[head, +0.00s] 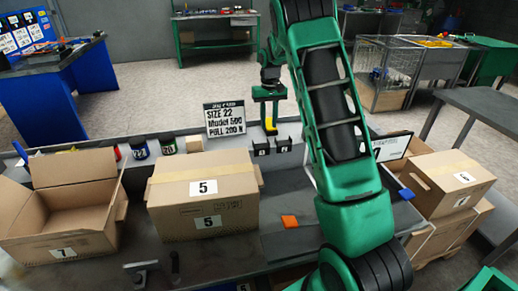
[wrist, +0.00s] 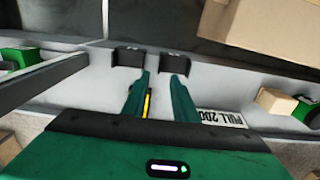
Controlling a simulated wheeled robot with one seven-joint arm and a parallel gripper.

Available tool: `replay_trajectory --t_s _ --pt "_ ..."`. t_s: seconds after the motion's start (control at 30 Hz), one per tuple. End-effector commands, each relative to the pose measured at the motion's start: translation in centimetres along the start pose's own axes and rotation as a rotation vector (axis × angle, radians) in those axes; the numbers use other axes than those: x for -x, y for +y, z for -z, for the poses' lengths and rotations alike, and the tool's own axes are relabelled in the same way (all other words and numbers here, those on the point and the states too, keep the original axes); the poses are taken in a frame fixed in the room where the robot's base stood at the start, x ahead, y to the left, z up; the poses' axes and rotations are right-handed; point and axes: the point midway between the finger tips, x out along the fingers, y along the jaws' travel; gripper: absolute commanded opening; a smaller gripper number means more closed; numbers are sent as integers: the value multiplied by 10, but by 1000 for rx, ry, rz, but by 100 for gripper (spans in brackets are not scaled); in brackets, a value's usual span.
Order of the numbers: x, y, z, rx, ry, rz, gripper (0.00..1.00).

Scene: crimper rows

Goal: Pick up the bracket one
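Two small black bracket-like blocks with pale labels stand side by side on the light ledge, a left one (head: 261,147) and a right one (head: 284,146). I cannot read their labels, so I cannot tell which is bracket one. In the wrist view the two black blocks (wrist: 128,57) (wrist: 176,63) lie just beyond the fingertips. My gripper (head: 269,122) hangs above and behind them, pointing down. In the wrist view my gripper (wrist: 161,77) has its green fingers apart with nothing between the tips. A yellow strip (wrist: 147,104) shows by the left finger.
A sign (head: 226,119) stands left of the blocks. A closed box marked 5 (head: 203,200) and an open box marked 7 (head: 66,215) stand on the dark bench. An orange piece (head: 289,221) lies on the bench.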

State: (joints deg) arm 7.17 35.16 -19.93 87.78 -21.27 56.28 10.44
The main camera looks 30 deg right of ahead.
Motion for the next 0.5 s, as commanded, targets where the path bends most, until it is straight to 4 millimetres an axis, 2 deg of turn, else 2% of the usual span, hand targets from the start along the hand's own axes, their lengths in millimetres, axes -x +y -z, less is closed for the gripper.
replay_trajectory --t_s 0.1,0.37,0.5 --pt "-17 -1 0 1 -2 0 26" --pt "-31 0 0 1 0 0 26" --pt "-45 0 -1 1 -1 0 26"
